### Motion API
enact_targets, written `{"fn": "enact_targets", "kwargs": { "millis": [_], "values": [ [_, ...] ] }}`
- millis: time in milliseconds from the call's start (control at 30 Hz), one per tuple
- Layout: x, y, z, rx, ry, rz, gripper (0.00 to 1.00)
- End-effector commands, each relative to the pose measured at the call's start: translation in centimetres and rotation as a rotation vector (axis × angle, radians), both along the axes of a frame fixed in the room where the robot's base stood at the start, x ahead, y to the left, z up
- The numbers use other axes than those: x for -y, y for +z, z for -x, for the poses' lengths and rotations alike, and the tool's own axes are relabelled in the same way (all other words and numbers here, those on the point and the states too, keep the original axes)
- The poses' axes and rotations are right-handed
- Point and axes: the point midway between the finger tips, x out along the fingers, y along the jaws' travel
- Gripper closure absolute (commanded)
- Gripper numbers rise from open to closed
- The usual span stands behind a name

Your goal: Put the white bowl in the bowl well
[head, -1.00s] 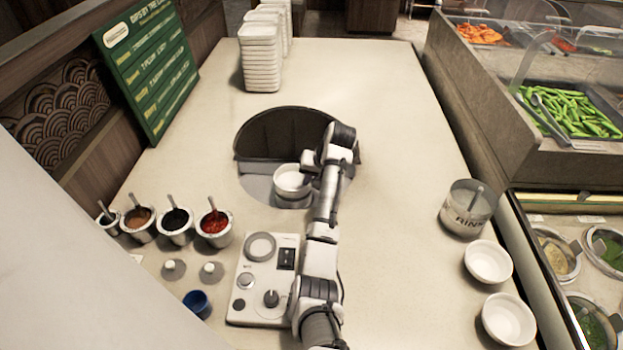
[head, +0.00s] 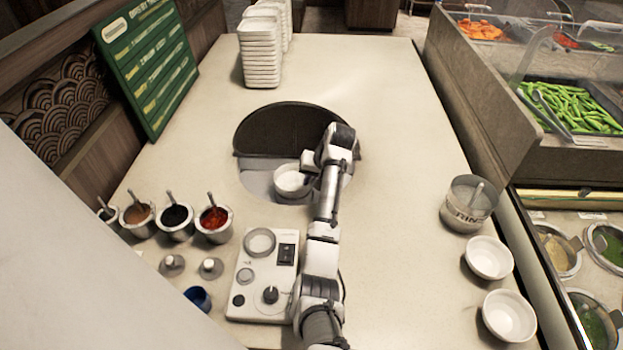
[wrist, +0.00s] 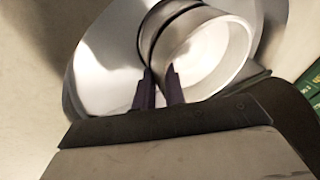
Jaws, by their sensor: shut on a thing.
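The white bowl (head: 291,181) is over the round metal disc (head: 256,184) in the counter, in front of a dark curved hood. My gripper (head: 309,162) is at the bowl's right side and shut on its rim. In the wrist view, my two dark fingertips (wrist: 159,84) pinch the rim of the bowl (wrist: 205,55), which lies within the outline of a round metal ring. The shiny disc (wrist: 95,75) spreads around it. The bowl hides most of the well beneath, and I cannot tell whether the bowl touches its bottom.
A control panel (head: 245,300) is in front of the disc. Several sauce pots (head: 213,224) stand at the left. Two more white bowls (head: 489,258) and a rinse container (head: 468,204) stand at the right. Stacked white dishes (head: 259,58) are at the back.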

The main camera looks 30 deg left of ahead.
Motion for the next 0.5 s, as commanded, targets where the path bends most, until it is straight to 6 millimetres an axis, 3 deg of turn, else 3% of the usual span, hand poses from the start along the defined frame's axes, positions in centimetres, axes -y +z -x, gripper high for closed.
{"fn": "enact_targets", "kwargs": {
  "millis": [33,67,233,500],
  "values": [
    [-0.01,0.04,-0.01,0.0,0.0,0.0,1.0],
    [-0.01,0.04,-0.01,0.0,0.0,0.0,0.86],
    [-0.01,0.04,-0.01,0.0,0.0,0.0,0.63],
    [0.02,0.02,0.0,0.0,0.0,0.0,0.63]
  ]
}}
